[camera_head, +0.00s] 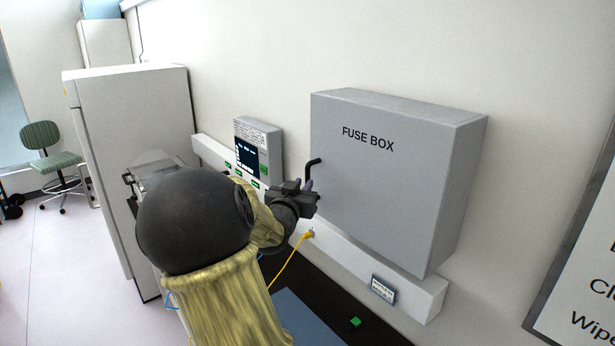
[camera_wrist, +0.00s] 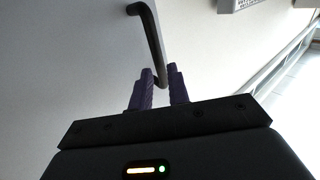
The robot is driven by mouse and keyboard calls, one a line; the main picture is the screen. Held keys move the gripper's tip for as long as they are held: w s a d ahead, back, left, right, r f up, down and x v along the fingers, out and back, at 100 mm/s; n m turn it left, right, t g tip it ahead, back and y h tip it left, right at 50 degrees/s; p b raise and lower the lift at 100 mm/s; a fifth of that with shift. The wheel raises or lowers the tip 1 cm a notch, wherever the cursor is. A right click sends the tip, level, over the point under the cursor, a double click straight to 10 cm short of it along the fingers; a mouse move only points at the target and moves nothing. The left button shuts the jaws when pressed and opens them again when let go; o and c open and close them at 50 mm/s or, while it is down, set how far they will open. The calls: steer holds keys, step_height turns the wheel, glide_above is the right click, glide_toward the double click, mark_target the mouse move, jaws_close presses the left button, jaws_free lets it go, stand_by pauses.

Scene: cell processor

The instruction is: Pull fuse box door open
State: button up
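The grey fuse box (camera_head: 385,185) is on the wall, with its door shut. Its black bent handle (camera_head: 313,163) is at the door's left side; it also shows in the wrist view (camera_wrist: 150,35). My gripper (camera_head: 308,186) is at the handle's lower end. In the wrist view, the purple fingers (camera_wrist: 160,82) stand a narrow gap apart, with the handle's lower end in line with that gap. I cannot tell whether they press on it.
A screen panel with green buttons (camera_head: 258,152) is on the wall left of the box. A white rail (camera_head: 412,290) runs below it. A tall grey cabinet (camera_head: 135,120) and green chair (camera_head: 50,150) are at the left. A framed sign (camera_head: 590,260) is at the right.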

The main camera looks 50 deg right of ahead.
mark_target(307, 179)
steer(key=shift+p+x, duration=0.6)
steer(key=shift+x, duration=1.75)
jaws_close()
